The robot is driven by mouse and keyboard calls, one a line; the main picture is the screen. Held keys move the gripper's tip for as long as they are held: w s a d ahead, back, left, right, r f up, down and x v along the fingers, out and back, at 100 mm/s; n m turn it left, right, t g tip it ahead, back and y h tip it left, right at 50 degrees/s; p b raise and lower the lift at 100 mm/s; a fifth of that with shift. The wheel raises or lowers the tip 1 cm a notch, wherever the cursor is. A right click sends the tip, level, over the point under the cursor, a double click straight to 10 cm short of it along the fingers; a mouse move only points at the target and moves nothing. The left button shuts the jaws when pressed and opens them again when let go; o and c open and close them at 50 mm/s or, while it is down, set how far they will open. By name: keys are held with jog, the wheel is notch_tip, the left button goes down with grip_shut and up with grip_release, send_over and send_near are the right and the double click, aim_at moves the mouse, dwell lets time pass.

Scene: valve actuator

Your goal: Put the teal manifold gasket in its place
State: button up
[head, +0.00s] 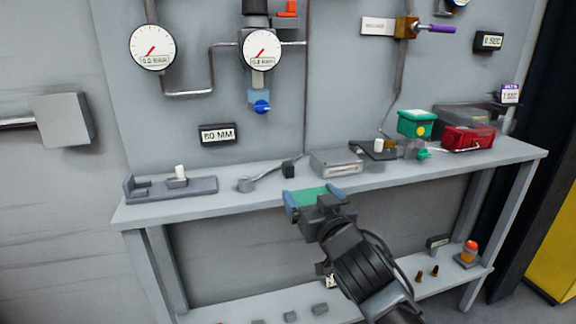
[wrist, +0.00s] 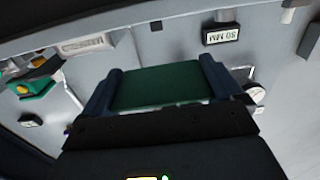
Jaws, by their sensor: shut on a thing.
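The teal manifold gasket (head: 318,194) is a flat dark green-teal plate. My gripper (head: 312,199) is shut on it, with one blue finger at each side edge. They are at the front edge of the bench, in the middle of the head view. In the wrist view the gasket (wrist: 160,84) spans the gap between the two fingers (wrist: 160,90). A grey block with a pale label (head: 336,162) sits on the bench just behind the gripper; I cannot tell whether it is the gasket's place. The gasket appears apart from it.
On the bench (head: 450,170) stand a grey fixture with a white peg (head: 172,186), a lever tool (head: 265,178), a green-topped valve actuator (head: 416,124) and a red toolbox (head: 468,138). Gauges and pipes hang on the wall behind. A lower shelf (head: 345,306) holds small parts.

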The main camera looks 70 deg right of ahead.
aim_at(288, 164)
jog(key=shift+s+d+r, duration=0.1)
jog(key=shift+s, duration=0.1)
jog(key=shift+w+d, duration=0.15)
jog(key=shift+w, duration=0.05)
jog(key=p+x, duration=0.5)
jog(key=x, duration=1.2)
jog(key=shift+d+r+p, duration=0.1)
jog(key=shift+d+p, duration=0.05)
jog(key=shift+p, duration=0.25)
jog(key=shift+w+d, duration=0.1)
jog(key=shift+w, duration=0.05)
jog(key=shift+f, duration=0.25)
jog(key=shift+f, duration=0.1)
